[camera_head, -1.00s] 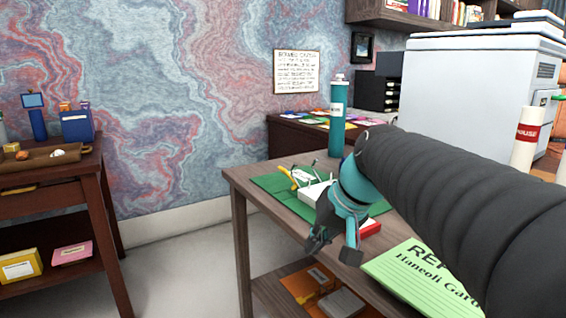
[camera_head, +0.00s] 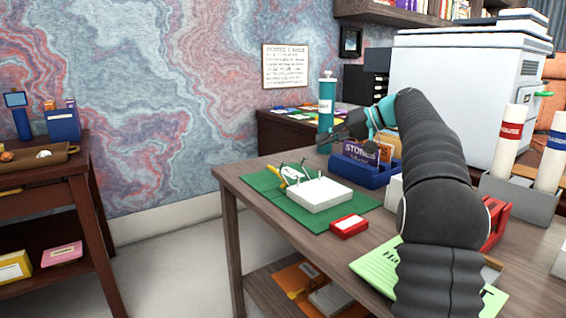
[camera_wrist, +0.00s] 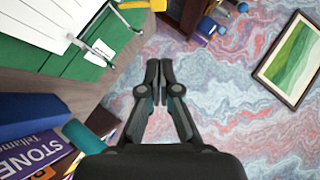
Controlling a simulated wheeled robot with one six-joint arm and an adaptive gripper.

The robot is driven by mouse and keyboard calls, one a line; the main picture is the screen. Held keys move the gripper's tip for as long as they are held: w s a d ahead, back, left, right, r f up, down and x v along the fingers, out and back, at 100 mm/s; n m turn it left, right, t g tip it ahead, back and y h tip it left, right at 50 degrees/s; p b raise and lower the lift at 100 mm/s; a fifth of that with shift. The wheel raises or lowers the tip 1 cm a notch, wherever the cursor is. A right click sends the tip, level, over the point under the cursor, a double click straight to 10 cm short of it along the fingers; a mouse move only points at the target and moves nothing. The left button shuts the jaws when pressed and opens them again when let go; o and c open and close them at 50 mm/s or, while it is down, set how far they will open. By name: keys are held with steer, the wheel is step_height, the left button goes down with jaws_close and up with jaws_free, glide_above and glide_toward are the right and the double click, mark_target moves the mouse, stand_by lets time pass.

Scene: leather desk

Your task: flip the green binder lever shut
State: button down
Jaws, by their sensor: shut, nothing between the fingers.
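The green binder (camera_head: 345,213) lies open on the wooden desk, with a white block of paper (camera_head: 322,196) on it. Thin metal rings (camera_head: 304,166) stand up beside the paper, near a yellow piece (camera_head: 289,174); I cannot tell which part is the lever. The wrist view shows the green cover (camera_wrist: 118,38), the paper (camera_wrist: 45,18) and bent metal wires at the upper left. My gripper (camera_head: 338,138) is shut and empty, raised behind and right of the binder by the teal bottle (camera_head: 326,105). In the wrist view its fingers (camera_wrist: 159,68) meet, apart from the binder.
A blue holder (camera_head: 365,172) with books marked STONES stands right of the binder. A red box (camera_head: 349,226) sits in front of the paper. A green sheet (camera_head: 375,270) lies at the front. Rolled tubes (camera_head: 510,140) stand in a grey holder at right.

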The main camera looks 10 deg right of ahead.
stand_by(0.3)
glide_above(278, 175)
steer(key=w+d, duration=0.2)
steer(key=d, duration=0.2)
step_height(278, 175, down, 5)
steer(key=shift+s+a+f+b, duration=0.5)
steer(key=shift+a+f+b, duration=0.05)
steer(key=shift+a+f, duration=0.25)
steer(key=shift+s+a+f, duration=0.15)
steer(key=shift+a+f, duration=0.1)
steer(key=shift+a, duration=0.1)
steer(key=shift+d, duration=0.1)
